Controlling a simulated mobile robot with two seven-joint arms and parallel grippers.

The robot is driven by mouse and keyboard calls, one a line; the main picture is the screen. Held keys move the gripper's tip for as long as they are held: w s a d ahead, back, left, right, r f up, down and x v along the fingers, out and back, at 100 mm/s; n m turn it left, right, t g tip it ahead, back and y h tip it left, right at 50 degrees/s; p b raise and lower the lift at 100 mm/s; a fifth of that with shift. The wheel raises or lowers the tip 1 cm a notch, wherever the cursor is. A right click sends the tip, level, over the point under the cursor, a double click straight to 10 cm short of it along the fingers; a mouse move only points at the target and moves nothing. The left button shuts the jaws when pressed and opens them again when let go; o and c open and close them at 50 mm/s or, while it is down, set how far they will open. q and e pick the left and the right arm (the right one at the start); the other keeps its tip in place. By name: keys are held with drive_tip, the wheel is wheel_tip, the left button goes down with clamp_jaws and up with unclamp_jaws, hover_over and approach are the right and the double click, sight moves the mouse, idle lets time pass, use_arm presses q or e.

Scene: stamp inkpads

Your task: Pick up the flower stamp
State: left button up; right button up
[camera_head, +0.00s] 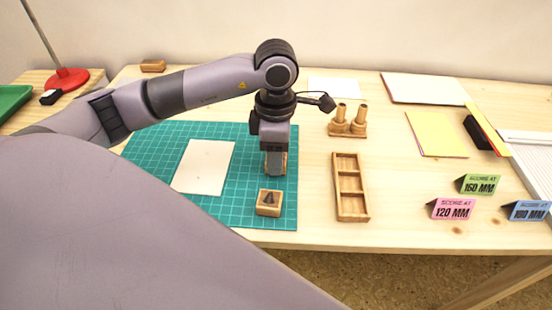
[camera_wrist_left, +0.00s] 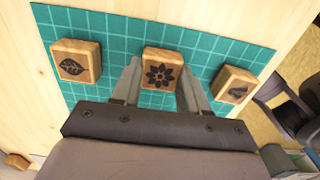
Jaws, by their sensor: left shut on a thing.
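The flower stamp (camera_wrist_left: 161,68) is a wooden block with a dark flower on its face. In the left wrist view it sits between the two fingers of my left gripper (camera_wrist_left: 158,82), which is shut on it. In the head view my left gripper (camera_head: 275,168) points down over the right part of the green cutting mat (camera_head: 220,215), and its fingers mostly hide the flower stamp. Whether the stamp touches the mat is hard to tell. My right gripper is not in view.
A leaf stamp (camera_wrist_left: 76,61) and a third stamp (camera_wrist_left: 234,85) lie on either side; the third one (camera_head: 268,203) is nearest the mat's front edge. A wooden divided tray (camera_head: 337,205), two-handled wooden piece (camera_head: 347,131) and paper card (camera_head: 204,166) are nearby.

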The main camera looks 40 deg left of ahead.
use_arm(q)
drive_tip(key=shift+r, duration=0.1)
wheel_tip(320, 180, up, 20)
drive_tip(key=p, duration=0.4)
drive_tip(key=shift+o, duration=0.8)
drive_tip(key=shift+a, duration=0.1)
